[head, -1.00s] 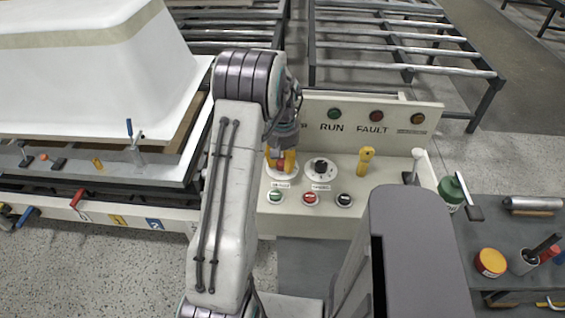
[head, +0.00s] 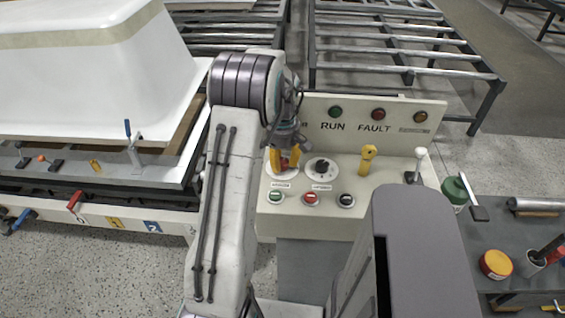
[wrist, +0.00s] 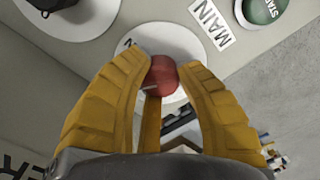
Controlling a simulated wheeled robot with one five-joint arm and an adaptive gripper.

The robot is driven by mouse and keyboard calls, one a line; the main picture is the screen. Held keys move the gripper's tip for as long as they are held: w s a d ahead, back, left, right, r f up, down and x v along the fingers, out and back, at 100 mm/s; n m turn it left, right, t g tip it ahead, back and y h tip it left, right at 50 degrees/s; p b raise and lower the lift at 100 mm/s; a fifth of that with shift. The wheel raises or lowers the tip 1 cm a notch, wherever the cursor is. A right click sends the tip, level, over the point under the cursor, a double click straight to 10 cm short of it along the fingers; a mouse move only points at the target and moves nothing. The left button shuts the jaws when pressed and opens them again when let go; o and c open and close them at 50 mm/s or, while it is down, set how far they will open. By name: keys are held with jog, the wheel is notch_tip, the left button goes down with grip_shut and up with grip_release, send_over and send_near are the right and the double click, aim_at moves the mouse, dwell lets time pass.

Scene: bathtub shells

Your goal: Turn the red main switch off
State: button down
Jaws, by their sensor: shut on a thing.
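The red main switch (wrist: 162,76) is a knob on a round white plate (wrist: 172,40) on the control panel, beside a label reading MAIN. In the wrist view the two yellow fingers of my gripper (wrist: 163,68) close on it from both sides. In the head view my gripper (head: 285,160) reaches down at the panel's left part, with a bit of the red switch (head: 283,168) showing between the fingers. My arm and fingers hide part of the plate. I cannot read the switch's exact setting.
To the right on the panel (head: 381,211) are a black rotary knob (head: 321,167), a yellow handle (head: 367,158) and a white-knobbed lever (head: 417,163). Green, red and black push buttons sit in front. A white tub shell (head: 95,85) stands at left, a tool bench at right.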

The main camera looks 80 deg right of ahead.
aim_at(282, 161)
jog(key=n, duration=0.5)
jog(key=shift+a+f+n+b, duration=0.15)
jog(key=shift+f+n+b, duration=0.05)
jog(key=shift+n+b, duration=0.1)
dwell(0.4)
jog(key=c, duration=0.8)
grip_release()
jog(key=shift+r, duration=0.1)
notch_tip(282, 161, up, 12)
dwell(0.8)
